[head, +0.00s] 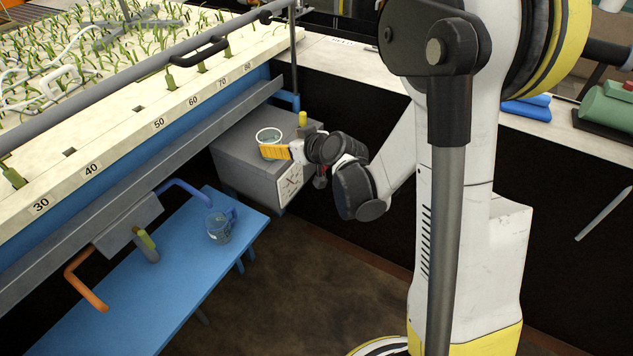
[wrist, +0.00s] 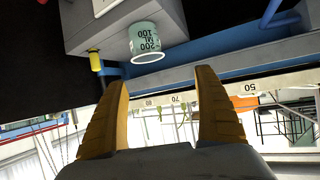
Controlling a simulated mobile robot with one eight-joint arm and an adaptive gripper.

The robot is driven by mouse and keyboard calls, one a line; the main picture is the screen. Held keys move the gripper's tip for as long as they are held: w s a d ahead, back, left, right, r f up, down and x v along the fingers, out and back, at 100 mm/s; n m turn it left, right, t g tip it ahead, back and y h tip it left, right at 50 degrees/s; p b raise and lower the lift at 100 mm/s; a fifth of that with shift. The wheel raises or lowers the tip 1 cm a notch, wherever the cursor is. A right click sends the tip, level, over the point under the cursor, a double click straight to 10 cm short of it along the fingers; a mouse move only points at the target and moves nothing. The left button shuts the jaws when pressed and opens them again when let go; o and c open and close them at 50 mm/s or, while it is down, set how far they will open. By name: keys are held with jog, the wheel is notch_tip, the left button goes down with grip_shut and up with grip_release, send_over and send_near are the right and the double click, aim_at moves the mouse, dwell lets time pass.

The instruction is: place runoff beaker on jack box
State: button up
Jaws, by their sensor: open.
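A pale clear beaker (head: 268,135) with a white rim stands on top of the grey jack box (head: 240,158). In the wrist view the beaker (wrist: 147,42) shows teal, with "200", "100" and "ML" marks, upside down in the picture like the jack box (wrist: 120,28). My gripper (head: 275,152) is beside the beaker, over the box top. In the wrist view my gripper (wrist: 161,78) is open, with its two yellow fingers apart; the beaker appears beyond the tips, not gripped. A second, bluish beaker (head: 219,228) stands on the blue bench. I cannot tell which is the runoff beaker.
A yellow post (head: 302,118) rises from the box near my gripper. An orange handle (head: 82,275) and blue pipe (head: 185,186) overhang the blue bench (head: 130,300). Dark floor lies open below.

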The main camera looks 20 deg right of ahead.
jog(key=s+r+m+g+h, duration=0.1)
jog(key=s+r, duration=0.3)
jog(key=s, duration=1)
jog(key=s+r+m+g+h, duration=0.1)
jog(key=s+r+g, duration=0.3)
jog(key=s, duration=1.1)
jog(key=shift+a+m+h, duration=0.3)
jog(key=shift+a+h, duration=0.05)
jog(key=shift+h, duration=0.25)
jog(key=shift+r, duration=0.1)
